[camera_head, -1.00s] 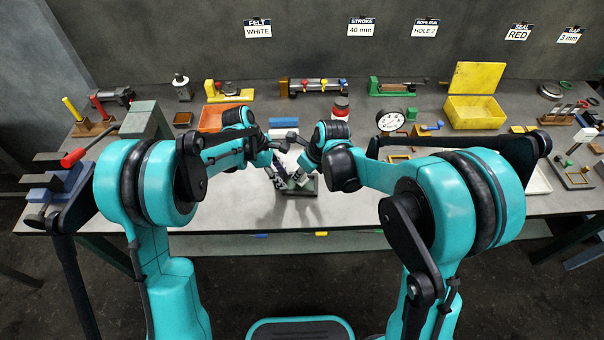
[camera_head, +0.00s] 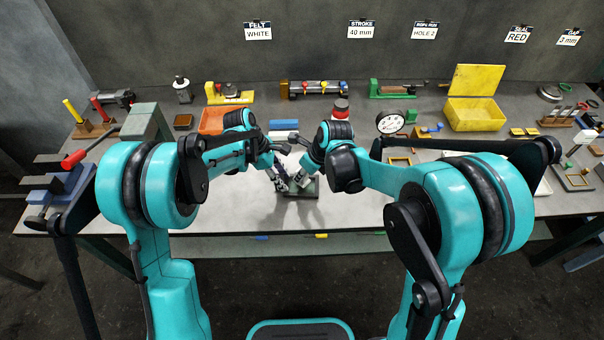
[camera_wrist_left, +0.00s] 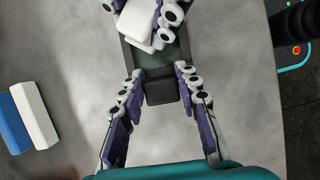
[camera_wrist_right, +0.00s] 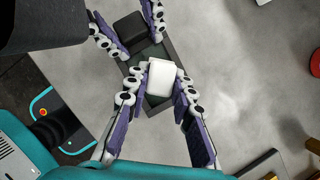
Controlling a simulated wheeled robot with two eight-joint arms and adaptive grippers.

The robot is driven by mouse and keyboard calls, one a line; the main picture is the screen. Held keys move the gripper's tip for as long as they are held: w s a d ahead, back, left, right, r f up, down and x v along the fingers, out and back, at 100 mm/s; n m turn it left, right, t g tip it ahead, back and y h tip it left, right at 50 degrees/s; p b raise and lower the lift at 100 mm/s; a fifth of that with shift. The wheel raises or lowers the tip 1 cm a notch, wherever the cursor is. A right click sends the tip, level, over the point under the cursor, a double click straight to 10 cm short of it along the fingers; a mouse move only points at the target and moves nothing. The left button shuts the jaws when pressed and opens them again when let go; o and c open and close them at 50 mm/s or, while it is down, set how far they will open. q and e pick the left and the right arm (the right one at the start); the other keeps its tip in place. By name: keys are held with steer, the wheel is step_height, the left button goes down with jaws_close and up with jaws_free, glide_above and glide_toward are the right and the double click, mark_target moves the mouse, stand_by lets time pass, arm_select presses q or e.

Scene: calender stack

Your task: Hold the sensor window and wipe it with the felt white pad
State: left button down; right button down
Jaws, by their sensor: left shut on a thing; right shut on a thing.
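The sensor window (camera_wrist_left: 176,52) is a dark greenish plate in a dark frame with a black grip block (camera_wrist_left: 162,92) at one end. It lies low over the grey table, partly hidden by my grippers. My left gripper (camera_head: 280,184) is shut on the grip block, with a finger on either side in the left wrist view. My right gripper (camera_wrist_right: 158,86) is shut on the white felt pad (camera_wrist_right: 162,77). The pad (camera_wrist_left: 138,18) is over the window's face, towards the end away from the grip block. I cannot tell whether it touches the glass.
A blue block (camera_wrist_left: 14,124) and a white block (camera_wrist_left: 36,114) lie on the table, left in the left wrist view. A "FELT WHITE" sign (camera_head: 258,31) hangs on the wall. Fixtures and a yellow bin (camera_head: 475,114) line the back. The near table (camera_head: 225,212) is clear.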

arm_select(q)
steer(key=shift+s, duration=0.1)
arm_select(e)
steer(key=shift+s+d+f, duration=0.1)
steer(key=shift+s+f, duration=0.05)
steer(key=shift+s, duration=0.45)
arm_select(q)
steer(key=shift+s+r, duration=0.1)
arm_select(e)
steer(key=shift+w+d+f, duration=0.15)
steer(key=shift+w+f, duration=0.05)
steer(key=shift+w, duration=0.6)
steer(key=shift+s, duration=0.3)
steer(key=shift+s+r, duration=0.15)
steer(key=shift+s, duration=0.4)
arm_select(q)
steer(key=shift+w, duration=0.25)
arm_select(e)
steer(key=shift+w, duration=0.75)
arm_select(q)
steer(key=shift+s, duration=0.15)
arm_select(e)
steer(key=shift+s+r, duration=0.2)
steer(key=shift+s, duration=0.55)
steer(key=shift+w+f, duration=0.2)
steer(key=shift+w, duration=0.65)
steer(key=shift+r, duration=0.15)
